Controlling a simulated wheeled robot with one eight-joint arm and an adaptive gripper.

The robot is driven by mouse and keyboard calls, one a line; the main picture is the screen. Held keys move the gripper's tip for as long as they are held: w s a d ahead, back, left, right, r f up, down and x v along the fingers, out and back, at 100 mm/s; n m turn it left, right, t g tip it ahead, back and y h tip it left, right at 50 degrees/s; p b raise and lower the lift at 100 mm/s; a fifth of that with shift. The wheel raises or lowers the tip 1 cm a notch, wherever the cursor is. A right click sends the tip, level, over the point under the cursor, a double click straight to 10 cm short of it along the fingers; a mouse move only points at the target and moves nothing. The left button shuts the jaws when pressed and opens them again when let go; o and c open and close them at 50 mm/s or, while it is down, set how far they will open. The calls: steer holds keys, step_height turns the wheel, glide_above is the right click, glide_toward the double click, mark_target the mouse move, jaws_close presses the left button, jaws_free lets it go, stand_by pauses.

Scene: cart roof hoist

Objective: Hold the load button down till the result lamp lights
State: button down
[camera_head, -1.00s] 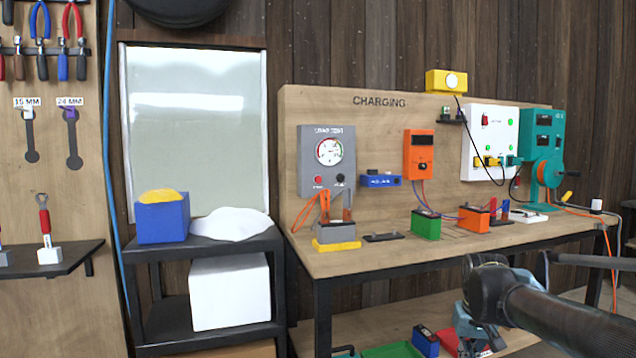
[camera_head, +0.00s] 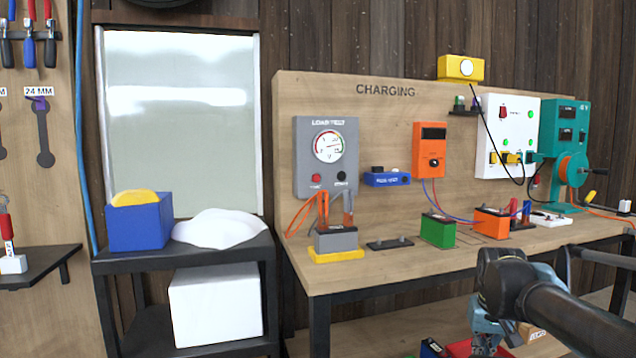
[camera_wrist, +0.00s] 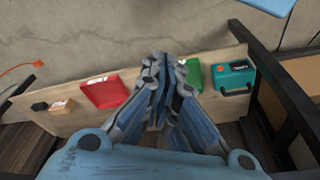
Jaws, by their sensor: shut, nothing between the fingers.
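The grey load tester (camera_head: 327,157) hangs on the charging board, with a round gauge (camera_head: 328,147) on its face. Below the gauge are a red round part (camera_head: 316,178) on the left and a dark round part (camera_head: 341,178) on the right. Their small labels cannot be read, so I cannot tell button from lamp by text; neither looks lit. My gripper (camera_head: 490,350) is low at the right, below the bench top and well away from the tester. In the wrist view my gripper (camera_wrist: 165,62) has its fingers together, empty, pointing toward a low shelf.
The bench top (camera_head: 350,272) carries a grey battery in a yellow tray (camera_head: 336,254), a green battery (camera_head: 438,230) and an orange one (camera_head: 491,223). A black cart (camera_head: 190,262) stands left of the bench. A teal case (camera_wrist: 232,77) and red bin (camera_wrist: 104,91) lie on the shelf.

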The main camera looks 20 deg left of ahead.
mark_target(316, 178)
steer(key=w+a+r+n+t+h, duration=0.25)
steer(key=w+a+r+n, duration=0.35)
steer(key=w+r, duration=0.55)
steer(key=w+a+r+n+t+h, duration=0.1)
steer(key=w+a+r+n+t, duration=0.35)
steer(key=w+r, duration=0.65)
steer(key=w+a+r+n+t+y, duration=0.1)
steer(key=w+a+r+n, duration=0.1)
steer(key=a+r, duration=0.35)
steer(key=w+a+r+n, duration=0.1)
steer(key=a+r+n, duration=0.2)
steer(key=a, duration=0.5)
steer(key=w+a+r+n+t+y, duration=0.1)
steer(key=w+a+r+n, duration=0.1)
steer(key=a+r, duration=0.35)
steer(key=s+a+f, duration=0.1)
steer(key=a+f, duration=0.1)
steer(key=a, duration=1)
steer(key=shift+s+a+n+y, duration=0.15)
steer(key=shift+s+n+y, duration=0.1)
steer(key=shift+n+y, duration=0.2)
steer(key=shift+w+a, duration=0.8)
steer(key=shift+w, duration=0.45)
steer(key=shift+w+a, duration=0.75)
steer(key=shift+w, duration=0.45)
steer(key=shift+w+a, duration=0.8)
steer(key=shift+w, duration=0.45)
